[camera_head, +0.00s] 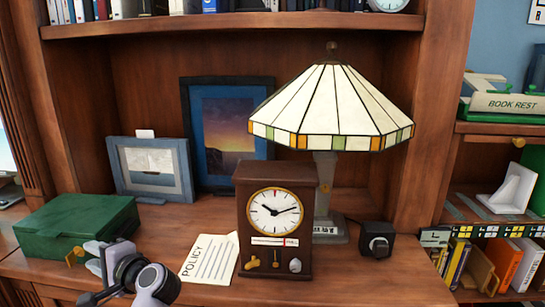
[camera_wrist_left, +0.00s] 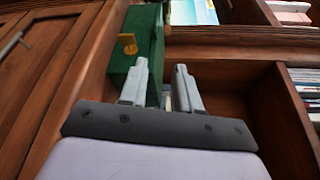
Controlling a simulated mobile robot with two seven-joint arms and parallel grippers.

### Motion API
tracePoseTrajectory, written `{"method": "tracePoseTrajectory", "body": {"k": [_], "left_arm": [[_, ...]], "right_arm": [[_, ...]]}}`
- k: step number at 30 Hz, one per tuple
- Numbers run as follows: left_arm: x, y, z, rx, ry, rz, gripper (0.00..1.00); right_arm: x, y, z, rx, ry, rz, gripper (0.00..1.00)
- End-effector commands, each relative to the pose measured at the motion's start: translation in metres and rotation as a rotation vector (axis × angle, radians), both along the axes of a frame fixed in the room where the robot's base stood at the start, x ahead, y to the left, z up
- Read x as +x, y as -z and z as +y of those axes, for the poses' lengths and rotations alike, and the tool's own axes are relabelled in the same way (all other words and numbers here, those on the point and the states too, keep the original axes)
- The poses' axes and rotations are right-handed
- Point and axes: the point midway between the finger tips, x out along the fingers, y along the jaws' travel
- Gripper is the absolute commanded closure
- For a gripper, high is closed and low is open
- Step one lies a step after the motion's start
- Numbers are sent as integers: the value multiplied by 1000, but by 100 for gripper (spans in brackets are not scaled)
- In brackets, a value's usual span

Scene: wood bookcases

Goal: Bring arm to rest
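My left gripper (camera_head: 95,257) is at the lower left of the head view, in front of the green box. In the left wrist view its two fingers (camera_wrist_left: 162,82) stand apart with nothing held between them. The green box (camera_head: 78,228) is closed and has a brass clasp; it also shows behind the fingers in the left wrist view (camera_wrist_left: 128,58). I cannot tell whether the fingers touch it. My right gripper is in neither view.
On the wooden desk (camera_head: 370,285) stand a clock (camera_head: 275,252), a stained-glass lamp (camera_head: 332,105), a small black device (camera_head: 376,240) and a paper marked POLICY (camera_head: 210,260). Framed pictures (camera_head: 152,170) lean behind. Shelves with books (camera_head: 503,265) are on the right.

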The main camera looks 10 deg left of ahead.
Motion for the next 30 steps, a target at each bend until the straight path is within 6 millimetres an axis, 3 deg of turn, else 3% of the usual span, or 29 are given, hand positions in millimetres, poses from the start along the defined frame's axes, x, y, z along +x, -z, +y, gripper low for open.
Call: {"method": "tracePoseTrajectory", "body": {"k": [2, 8, 14, 18, 21, 25, 30], "left_arm": [[0, 2, 0, -4, 7, 0, 68], [2, 64, -31, -195, 267, -65, 68], [-22, 129, -87, -511, 497, -164, 68], [-59, 165, -138, -817, 599, -259, 68], [-95, 179, -176, -1053, 621, -334, 68], [-139, 185, -216, -1333, 586, -433, 68], [-177, 182, -245, -1562, 510, -532, 68]], "right_arm": [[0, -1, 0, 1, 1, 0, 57], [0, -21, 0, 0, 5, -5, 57], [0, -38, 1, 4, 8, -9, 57], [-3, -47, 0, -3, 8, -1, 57], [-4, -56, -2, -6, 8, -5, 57], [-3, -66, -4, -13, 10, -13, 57], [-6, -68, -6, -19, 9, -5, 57]]}}
